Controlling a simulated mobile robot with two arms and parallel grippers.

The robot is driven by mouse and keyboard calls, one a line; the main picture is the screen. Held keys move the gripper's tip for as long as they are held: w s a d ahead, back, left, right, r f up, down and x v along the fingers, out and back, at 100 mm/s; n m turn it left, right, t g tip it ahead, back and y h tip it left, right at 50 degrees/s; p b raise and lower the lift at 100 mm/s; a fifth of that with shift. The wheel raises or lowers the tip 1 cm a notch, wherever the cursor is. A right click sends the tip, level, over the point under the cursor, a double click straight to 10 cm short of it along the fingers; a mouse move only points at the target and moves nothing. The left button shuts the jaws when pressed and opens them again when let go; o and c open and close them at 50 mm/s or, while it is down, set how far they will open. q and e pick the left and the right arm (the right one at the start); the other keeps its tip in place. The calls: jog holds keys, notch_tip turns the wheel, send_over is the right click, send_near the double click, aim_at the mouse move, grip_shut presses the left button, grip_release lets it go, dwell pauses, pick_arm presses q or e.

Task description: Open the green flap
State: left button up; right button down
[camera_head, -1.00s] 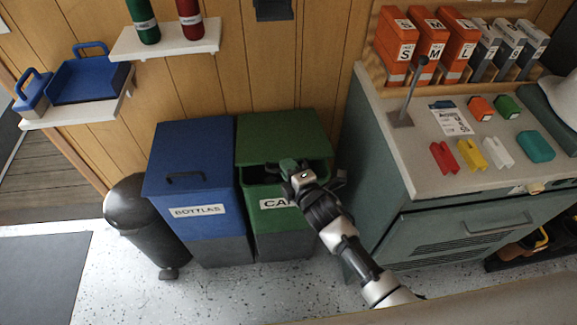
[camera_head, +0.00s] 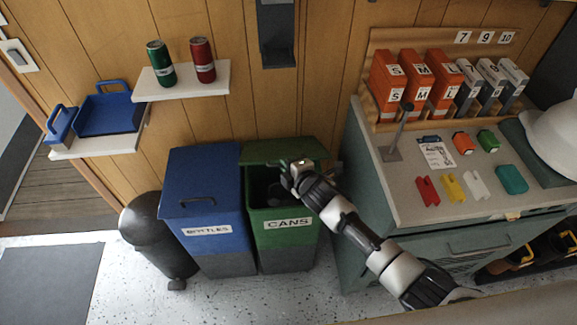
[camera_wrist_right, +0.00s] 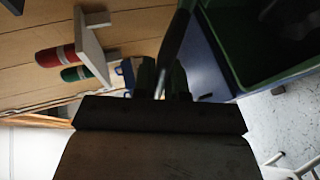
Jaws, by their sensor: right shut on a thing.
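The green flap (camera_head: 284,150) is the lid of the green bin (camera_head: 285,252) labelled CANS. In the head view it stands raised at the back of the bin, and the dark inside of the bin shows below it. My right gripper (camera_head: 289,174) is at the flap's front edge, shut on it; the exact grip is partly hidden by the hand. In the right wrist view the fingers (camera_wrist_right: 161,80) are dark, and the open green bin (camera_wrist_right: 250,45) shows at the upper right. My left gripper is in neither view.
The blue BOTTLES bin (camera_head: 200,205), lid closed, stands directly left of the green one. A dark round bin (camera_head: 155,238) stands further left. The grey cabinet (camera_head: 440,245) is close on the right. A shelf (camera_head: 185,84) with two cans is above.

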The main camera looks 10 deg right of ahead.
jog(key=shift+w+r, duration=0.1)
jog(key=shift+r, duration=0.05)
jog(key=c, duration=1.2)
grip_release()
jog(key=shift+o, duration=0.2)
jog(key=v, duration=1.1)
jog(key=shift+b, duration=0.3)
jog(key=shift+w, duration=0.1)
